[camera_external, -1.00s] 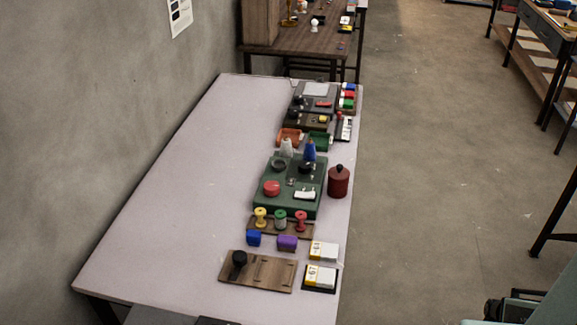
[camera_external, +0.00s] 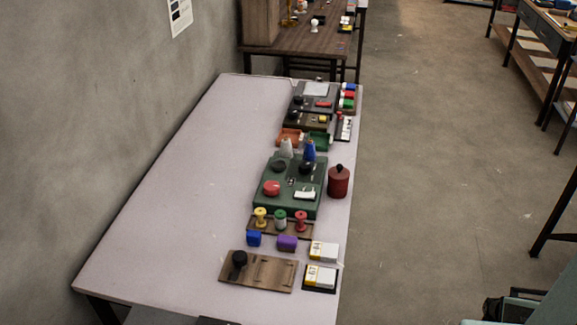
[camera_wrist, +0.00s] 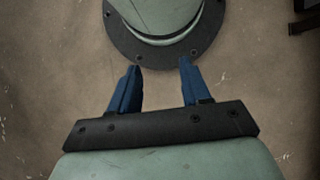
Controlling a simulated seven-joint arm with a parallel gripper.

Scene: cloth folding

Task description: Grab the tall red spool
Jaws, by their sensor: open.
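A red spool (camera_external: 300,221) stands upright at the right end of a small wooden rack (camera_external: 270,228) on the long pale table. A green-and-white spool (camera_external: 280,219) and a yellow spool (camera_external: 260,217) stand beside it on the same rack. My gripper (camera_wrist: 158,78) shows in the wrist view with its two blue fingers apart and nothing between them. It points at bare floor and a round green-grey base with a dark flange. My gripper is not visible in the external view, and no spool shows in the wrist view.
Behind the rack is a green tray (camera_external: 317,209) with a red round piece. A dark red lidded jar (camera_external: 338,182) stands to its right. The table's left side (camera_external: 170,210) is clear.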

